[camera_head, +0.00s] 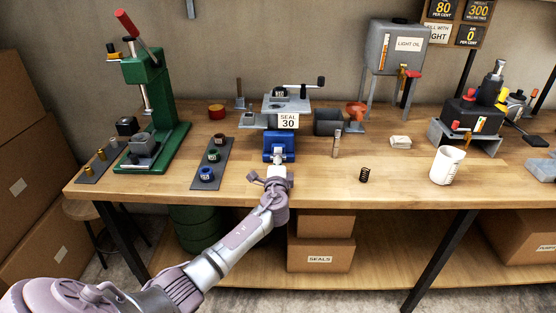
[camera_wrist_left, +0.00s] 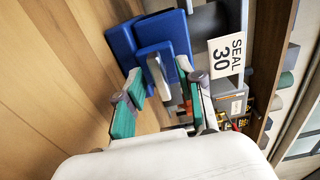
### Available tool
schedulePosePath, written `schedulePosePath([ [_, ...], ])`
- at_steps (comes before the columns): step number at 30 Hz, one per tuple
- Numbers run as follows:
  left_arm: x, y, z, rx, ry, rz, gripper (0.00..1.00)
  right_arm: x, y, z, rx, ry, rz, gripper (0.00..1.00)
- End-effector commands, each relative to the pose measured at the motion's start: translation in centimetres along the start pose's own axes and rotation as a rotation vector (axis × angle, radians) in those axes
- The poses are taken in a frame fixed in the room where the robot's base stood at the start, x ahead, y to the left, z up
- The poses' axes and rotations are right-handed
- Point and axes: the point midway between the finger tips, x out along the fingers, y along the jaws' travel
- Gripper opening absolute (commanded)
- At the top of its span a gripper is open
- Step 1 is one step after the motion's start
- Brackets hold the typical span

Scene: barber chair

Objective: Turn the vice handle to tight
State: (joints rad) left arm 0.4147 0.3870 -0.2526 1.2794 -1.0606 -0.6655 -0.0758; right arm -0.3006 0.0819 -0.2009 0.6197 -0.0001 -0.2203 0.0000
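The blue vice (camera_head: 279,143) stands near the front edge of the bench below a metal fixture with a "SEAL 30" sign (camera_head: 288,121). It also shows in the left wrist view (camera_wrist_left: 126,42). A grey metal bar (camera_wrist_left: 157,76), which looks like the vice handle, sticks out from the blue front. My left gripper (camera_head: 275,180) is in front of the vice. In the left wrist view its two green-padded fingers (camera_wrist_left: 160,106) are spread apart, with the bar's end between or just beyond them. I cannot tell whether they touch it. My right gripper is not in view.
A dark strip with several coloured rings (camera_head: 212,164) and a green press (camera_head: 153,110) are to the left. A glass tube (camera_head: 336,144), a spring (camera_head: 364,175) and a white beaker (camera_head: 447,165) are to the right. The bench front (camera_head: 320,190) is clear.

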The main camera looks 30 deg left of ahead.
Motion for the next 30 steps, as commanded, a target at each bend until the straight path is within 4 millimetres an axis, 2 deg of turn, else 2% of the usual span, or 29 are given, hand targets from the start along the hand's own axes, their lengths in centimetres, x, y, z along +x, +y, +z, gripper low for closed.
schedulePosePath([
  [6, 0.00, 0.03, 0.00, 0.000, 0.000, 0.000, 0.36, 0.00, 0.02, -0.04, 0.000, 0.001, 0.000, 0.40],
  [12, -0.02, 0.04, 0.00, 0.000, 0.000, 0.001, 0.03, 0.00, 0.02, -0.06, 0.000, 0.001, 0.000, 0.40],
  [13, -0.02, 0.04, 0.00, 0.000, 0.000, 0.001, 0.00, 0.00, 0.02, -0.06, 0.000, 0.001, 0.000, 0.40],
  [23, -0.03, 0.05, 0.00, 0.015, 0.000, 0.001, 0.00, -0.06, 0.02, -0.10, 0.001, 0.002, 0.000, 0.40],
  [30, -0.05, 0.03, -0.02, 0.114, 0.001, 0.002, 0.00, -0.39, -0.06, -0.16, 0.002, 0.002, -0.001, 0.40],
])
